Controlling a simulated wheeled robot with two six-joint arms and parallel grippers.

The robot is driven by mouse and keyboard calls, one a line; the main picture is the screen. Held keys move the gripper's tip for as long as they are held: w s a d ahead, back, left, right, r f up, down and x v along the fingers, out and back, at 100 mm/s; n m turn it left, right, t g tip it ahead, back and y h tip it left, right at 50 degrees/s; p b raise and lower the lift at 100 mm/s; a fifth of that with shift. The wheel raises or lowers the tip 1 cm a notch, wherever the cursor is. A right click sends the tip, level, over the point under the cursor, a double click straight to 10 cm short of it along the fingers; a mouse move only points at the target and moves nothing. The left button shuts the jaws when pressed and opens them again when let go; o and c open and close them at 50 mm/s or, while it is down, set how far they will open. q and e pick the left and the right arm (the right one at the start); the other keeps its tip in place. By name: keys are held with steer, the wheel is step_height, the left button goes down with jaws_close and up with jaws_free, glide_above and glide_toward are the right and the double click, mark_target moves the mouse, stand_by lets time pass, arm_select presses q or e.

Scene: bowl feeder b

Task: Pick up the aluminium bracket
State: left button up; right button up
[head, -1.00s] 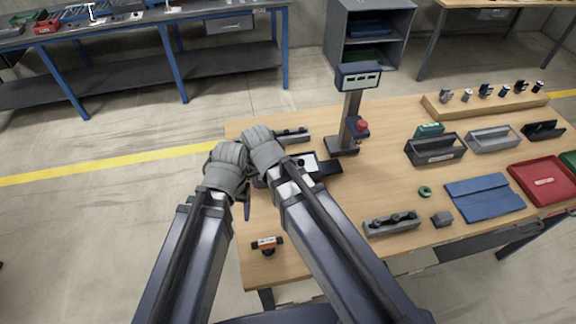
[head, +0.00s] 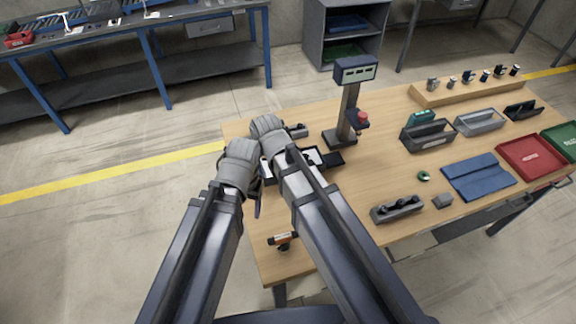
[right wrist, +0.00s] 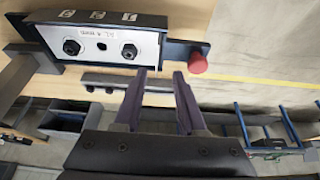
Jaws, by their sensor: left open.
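I cannot pick out the aluminium bracket with certainty. In the right wrist view, a silver plate (right wrist: 100,46) with two dark bolts, a hole and a small label sits under a dark housing, above and left of my right gripper (right wrist: 158,100). That gripper is open, with an empty gap between its two purple fingers. In the head view my left gripper (head: 258,196) is open at the table's left edge, largely hidden by its grey wrist. My right wrist crosses beside it, hiding part of a black device with a white panel (head: 312,156).
A post with a display (head: 355,70) and a red button (head: 362,118) stand beyond the grippers. A grey block with knobs (head: 397,208), a blue mat (head: 478,176), a red tray (head: 532,157) and bins (head: 428,134) occupy the right. An orange-ended tool (head: 283,239) lies near the front-left edge.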

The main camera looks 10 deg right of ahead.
arm_select(q)
steer(key=shift+f+b, duration=2.65)
steer(key=shift+f, duration=0.4)
arm_select(e)
steer(key=shift+d+x, duration=0.2)
steer(key=shift+x, duration=3.1)
steer(key=shift+r, duration=0.1)
arm_select(q)
steer(key=shift+r, duration=0.1)
arm_select(e)
steer(key=shift+s, duration=0.1)
steer(key=shift+c, duration=0.3)
jaws_close()
